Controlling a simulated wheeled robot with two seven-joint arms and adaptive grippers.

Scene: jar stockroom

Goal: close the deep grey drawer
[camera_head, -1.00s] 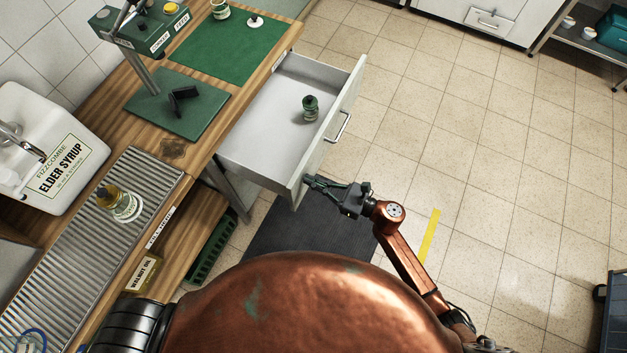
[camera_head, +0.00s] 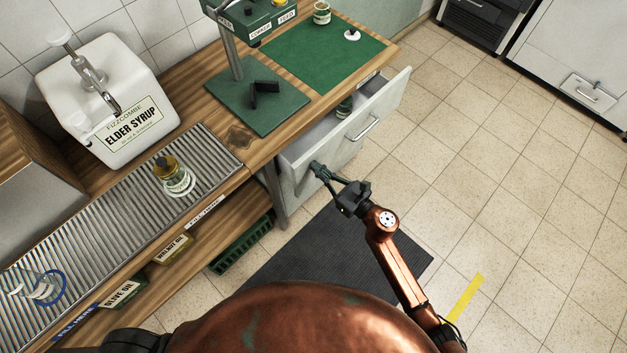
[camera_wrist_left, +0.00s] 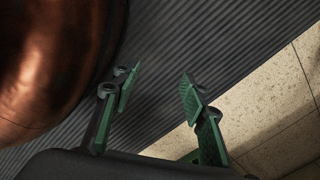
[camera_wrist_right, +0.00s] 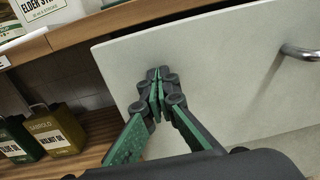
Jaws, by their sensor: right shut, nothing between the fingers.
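The deep grey drawer (camera_head: 351,142) juts a short way out from under the wooden counter in the head view. A small green jar (camera_head: 344,107) stands inside it, partly hidden by the drawer front. My right gripper (camera_head: 316,170) is shut and empty, its tips at the near end of the drawer front. In the right wrist view the closed fingertips (camera_wrist_right: 155,76) are against or very close to the pale drawer front (camera_wrist_right: 220,75), left of its bar handle (camera_wrist_right: 300,52). My left gripper (camera_wrist_left: 156,82) is open and empty above the dark floor mat; the head view does not show it.
A dark mat (camera_head: 330,250) lies on the tiled floor before the counter. On the counter are a ridged drainer (camera_head: 110,225) with a jar (camera_head: 173,177), an Elder Syrup dispenser (camera_head: 125,125) and a green mat (camera_head: 325,60). Labelled tins (camera_head: 172,248) stand on the shelf below.

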